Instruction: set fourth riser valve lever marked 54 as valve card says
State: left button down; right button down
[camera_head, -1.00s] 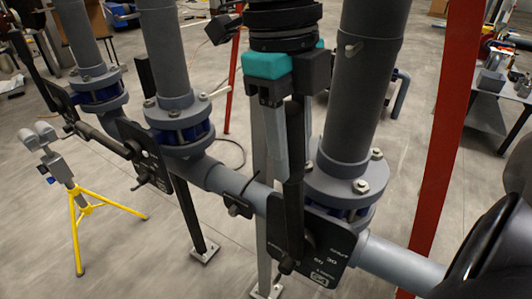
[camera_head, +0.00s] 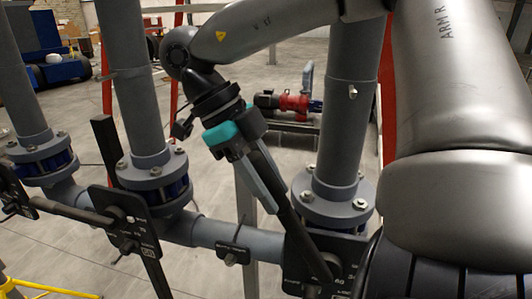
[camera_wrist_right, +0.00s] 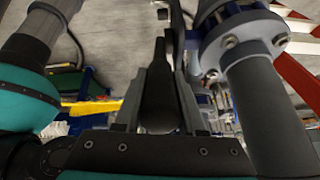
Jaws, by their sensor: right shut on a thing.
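The black lever (camera_head: 294,218) of the rightmost visible riser valve slants from its pivot up to the left. My right gripper (camera_head: 264,186) is shut around its upper part; the right wrist view shows the lever (camera_wrist_right: 158,95) between the two fingers (camera_wrist_right: 159,98). The valve's black scale plate (camera_head: 303,262) lies behind the lever's lower end; a 60 mark shows near the pivot, and its right part is hidden by my right arm. I cannot read a 54 tag. No valve card can be made out. My left gripper is not in view.
The neighbouring riser valve has its own plate (camera_head: 128,222) and a nearly level black lever (camera_head: 75,213) pointing left. Grey risers (camera_head: 133,80) rise from a horizontal pipe (camera_head: 250,240). A yellow stand (camera_head: 40,289) is at the lower left. Grey floor lies between the pipes.

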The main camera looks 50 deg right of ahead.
jog(key=c, duration=0.5)
grip_release()
jog(key=v, duration=1.5)
jog(key=shift+p, duration=0.45)
jog(key=shift+a, duration=0.15)
